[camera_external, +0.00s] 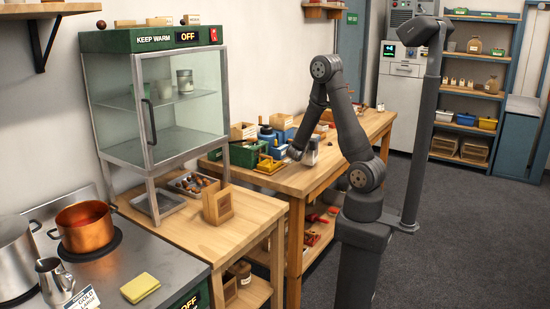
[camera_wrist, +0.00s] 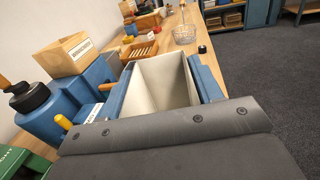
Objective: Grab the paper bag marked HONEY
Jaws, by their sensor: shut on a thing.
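A pale, open-topped paper bag (camera_wrist: 158,88) stands in the middle of the wrist view, its mouth open and its inside looking empty. My gripper (camera_wrist: 165,76) is shut on it, with blue fingers along its left and right sides. No HONEY marking is readable; the outer faces are hidden from the wrist camera. In the external view, my gripper (camera_external: 301,151) is low over the far workbench, and a small whitish part of the bag (camera_external: 311,154) shows beside it.
A blue container with a black cap (camera_wrist: 32,96) and a wooden box (camera_wrist: 75,54) stand close on the left. A slatted wooden crate (camera_wrist: 140,48) and a glass bowl (camera_wrist: 185,35) are beyond. The glass warming cabinet (camera_external: 153,110) stands on the nearer bench.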

